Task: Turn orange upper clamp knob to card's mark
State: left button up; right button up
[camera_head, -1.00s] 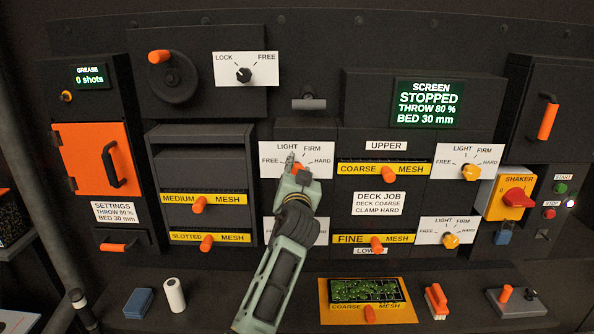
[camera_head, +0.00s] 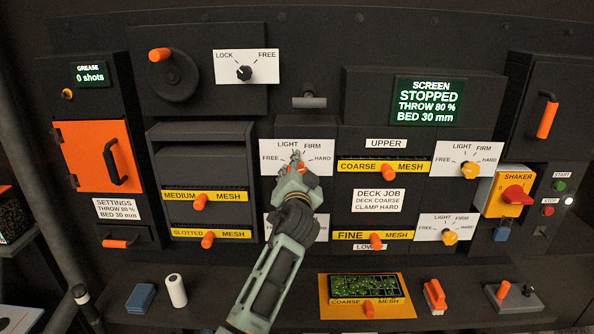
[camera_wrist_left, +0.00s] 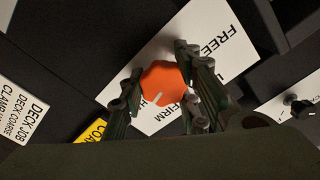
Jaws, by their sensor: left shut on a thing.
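The orange upper clamp knob (camera_head: 302,168) is on a white dial card (camera_head: 272,157) marked FREE, LIGHT, FIRM and HARD, left of the UPPER label. My left gripper (camera_head: 297,166) covers most of it in the head view. In the left wrist view the orange knob (camera_wrist_left: 163,84) sits between the two fingers of my left gripper (camera_wrist_left: 160,86), which is shut on it. The knob's white line points to the lower left there, on the side of the partly hidden FIRM and HARD words. The job card (camera_head: 380,204) reads DECK COARSE, CLAMP HARD. My right gripper is not in view.
A second white dial card (camera_head: 321,229) below is mostly hidden by my left arm. Yellow knobs (camera_head: 468,169) and (camera_head: 450,237) sit on dials at the right. The coarse mesh drawer handle (camera_head: 387,167) is close to the right of my gripper.

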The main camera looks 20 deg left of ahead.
pick_arm(q)
jog(key=shift+d, duration=0.15)
jog(key=o, duration=1.1)
jog(key=shift+w, duration=0.1)
jog(key=shift+d, duration=0.1)
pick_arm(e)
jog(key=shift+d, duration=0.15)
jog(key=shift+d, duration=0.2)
pick_arm(q)
jog(key=v, duration=1.2)
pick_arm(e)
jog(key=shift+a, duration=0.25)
